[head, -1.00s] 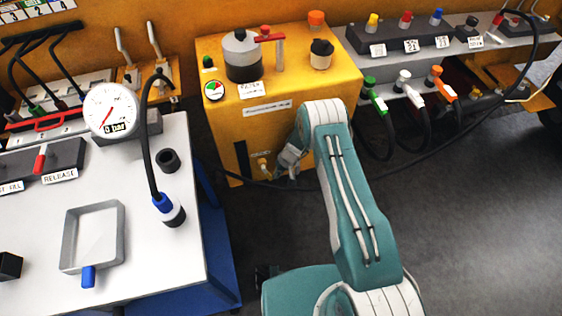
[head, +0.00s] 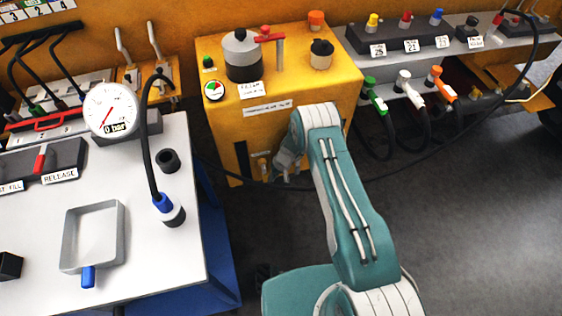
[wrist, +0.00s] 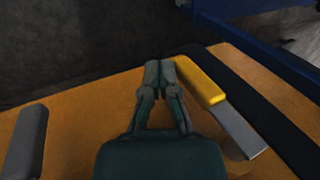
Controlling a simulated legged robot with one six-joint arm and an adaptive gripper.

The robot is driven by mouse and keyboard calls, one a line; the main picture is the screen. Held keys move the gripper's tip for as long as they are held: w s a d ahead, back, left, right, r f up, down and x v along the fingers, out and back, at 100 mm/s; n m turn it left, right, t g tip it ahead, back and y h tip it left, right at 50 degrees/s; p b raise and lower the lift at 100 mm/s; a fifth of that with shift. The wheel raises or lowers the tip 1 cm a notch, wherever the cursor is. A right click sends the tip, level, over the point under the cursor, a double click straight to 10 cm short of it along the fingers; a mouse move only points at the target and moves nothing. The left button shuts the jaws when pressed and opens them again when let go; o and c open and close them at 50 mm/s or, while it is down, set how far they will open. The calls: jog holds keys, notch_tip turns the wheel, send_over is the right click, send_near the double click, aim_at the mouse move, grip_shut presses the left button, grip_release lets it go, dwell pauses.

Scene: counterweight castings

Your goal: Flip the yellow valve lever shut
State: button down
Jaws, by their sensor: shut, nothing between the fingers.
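The valve lever shows in the wrist view as a yellow grip (wrist: 202,80) on a flat grey bar (wrist: 236,130), lying slanted across an orange-yellow face. My gripper (wrist: 159,66) is shut and empty, its fingertips just left of the yellow grip in that view. Whether they touch it I cannot tell. In the head view my gripper (head: 274,178) is low at the front of the yellow cabinet (head: 225,128).
A grey rounded bar (wrist: 26,142) lies at the left in the wrist view. A black hose (head: 345,184) crosses in front of the cabinet. The white-topped blue cart (head: 180,262) stands close on the left. Open floor (head: 470,230) lies to the right.

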jog(key=v, duration=1.1)
jog(key=shift+d+r, duration=0.25)
jog(key=shift+r, duration=0.05)
